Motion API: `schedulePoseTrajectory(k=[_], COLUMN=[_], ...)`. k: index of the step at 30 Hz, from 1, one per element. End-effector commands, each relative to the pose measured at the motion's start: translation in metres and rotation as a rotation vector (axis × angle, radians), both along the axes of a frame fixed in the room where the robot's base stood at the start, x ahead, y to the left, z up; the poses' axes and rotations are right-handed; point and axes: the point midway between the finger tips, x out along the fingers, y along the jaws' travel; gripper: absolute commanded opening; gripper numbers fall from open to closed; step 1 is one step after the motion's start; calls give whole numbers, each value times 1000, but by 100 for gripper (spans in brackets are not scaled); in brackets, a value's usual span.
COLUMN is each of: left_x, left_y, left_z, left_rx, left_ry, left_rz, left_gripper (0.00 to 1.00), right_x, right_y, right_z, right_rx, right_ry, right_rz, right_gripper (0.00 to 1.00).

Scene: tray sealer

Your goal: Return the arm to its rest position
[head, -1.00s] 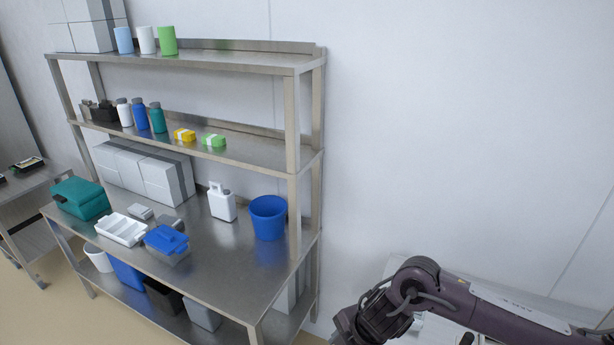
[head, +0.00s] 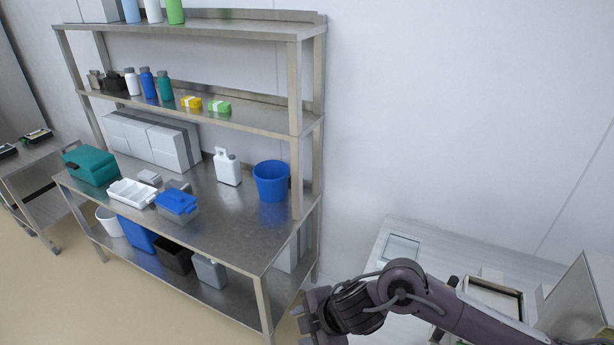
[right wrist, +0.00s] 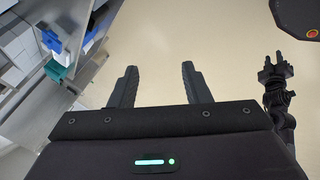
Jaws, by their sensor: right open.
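My right arm comes in from the lower right in the head view, and its gripper (head: 306,318) is at the lower middle, to the right of the steel shelf's near leg. In the right wrist view the two fingers of this gripper (right wrist: 158,88) are spread apart with only bare floor between them. It holds nothing. My left gripper (right wrist: 273,68) shows small at the right edge of the right wrist view, over the floor; whether its jaws are open is too small to tell. It is not in the head view.
A steel shelf unit (head: 230,222) with a blue bucket (head: 271,182), a teal case (head: 90,166) and a white tray (head: 130,193) stands at left. A pale bench (head: 450,247) with a box-like machine (head: 580,300) is at right. Beige floor (head: 90,290) is clear at lower left.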

Motion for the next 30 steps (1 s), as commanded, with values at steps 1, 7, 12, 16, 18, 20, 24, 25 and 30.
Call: schedulePoseTrajectory(k=[1, 7, 12, 16, 18, 20, 24, 25, 30], left_x=[-1, -9, -12, -11, -10, -9, -8, -8, -7], left_y=[0, 1, 1, 1, 1, 1, 1, 1, 1], left_z=[0, -1, -1, -1, -1, -1, -1, -1, -1], left_rx=[0, 2, 2, 3, 2, 2, 2, 1, 1], left_ry=[2, 13, 18, 17, 15, 14, 12, 11, 10], left_rz=[0, 0, 0, 0, 0, 0, -1, -1, -2], left_gripper=[31, 31, 31, 31, 31, 31, 31, 31, 31], right_x=[-5, -14, -13, -14, -20, -28, -52, -57, -91], right_y=[11, 47, 40, -6, -38, -63, -111, -120, -162], right_z=[4, 33, 66, 72, 67, 61, 45, 42, 27], right_rx=[36, 197, 348, 395, 393, 380, 335, 325, 264], right_ry=[-6, -44, -24, 49, 103, 149, 244, 262, 361], right_rz=[-15, -168, -479, -788, -953, -1075, -1291, -1330, -1520], right_gripper=[43, 43, 43, 43, 43, 43, 43, 43, 43])
